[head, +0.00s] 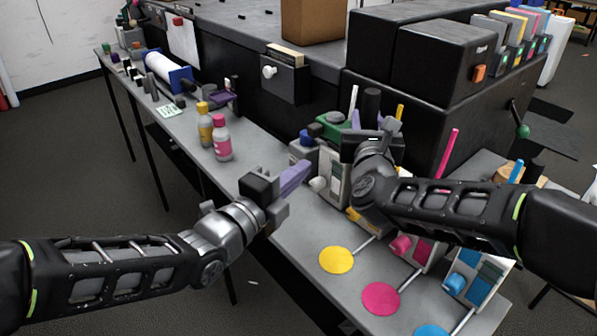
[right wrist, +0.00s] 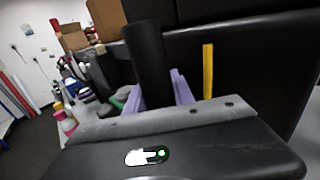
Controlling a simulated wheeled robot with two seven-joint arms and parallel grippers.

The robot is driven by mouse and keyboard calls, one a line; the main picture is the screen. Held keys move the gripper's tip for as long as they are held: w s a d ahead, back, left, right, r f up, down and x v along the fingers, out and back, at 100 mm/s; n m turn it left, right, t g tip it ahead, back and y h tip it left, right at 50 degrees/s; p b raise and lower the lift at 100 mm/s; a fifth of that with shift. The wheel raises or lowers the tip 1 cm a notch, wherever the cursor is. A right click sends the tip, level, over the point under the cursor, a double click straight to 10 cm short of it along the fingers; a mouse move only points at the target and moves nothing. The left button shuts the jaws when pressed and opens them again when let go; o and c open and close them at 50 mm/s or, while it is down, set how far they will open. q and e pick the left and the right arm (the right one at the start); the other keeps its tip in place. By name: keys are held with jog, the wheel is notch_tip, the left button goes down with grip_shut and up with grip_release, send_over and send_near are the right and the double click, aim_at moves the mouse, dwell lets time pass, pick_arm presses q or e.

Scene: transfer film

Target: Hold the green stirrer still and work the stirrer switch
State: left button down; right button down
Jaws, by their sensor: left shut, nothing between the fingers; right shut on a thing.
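The green stirrer (head: 331,128) stands at the right part of the long grey bench, partly hidden behind my right arm. A dark upright cylinder (right wrist: 147,60) rises from beside it. My right gripper (right wrist: 165,88) has its purple fingers shut around this cylinder; it also shows in the head view (head: 357,119). My left gripper (head: 300,174) is shut and empty, its purple fingertips pointing toward the pale box front (head: 334,178) below the green part. A pale round knob (head: 318,184) sits close to those fingertips; I cannot tell whether they touch or whether it is the switch.
Yellow (head: 337,259) and magenta (head: 381,299) discs on rods lie at the bench's near end. Units with a pink knob (head: 401,245) and a blue knob (head: 455,284) stand right of them. Yellow and pink bottles (head: 222,140) stand left. Large black boxes (head: 440,55) rise behind.

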jog(key=c, duration=1)
grip_release()
jog(key=s+a, duration=0.2)
jog(key=s, duration=1)
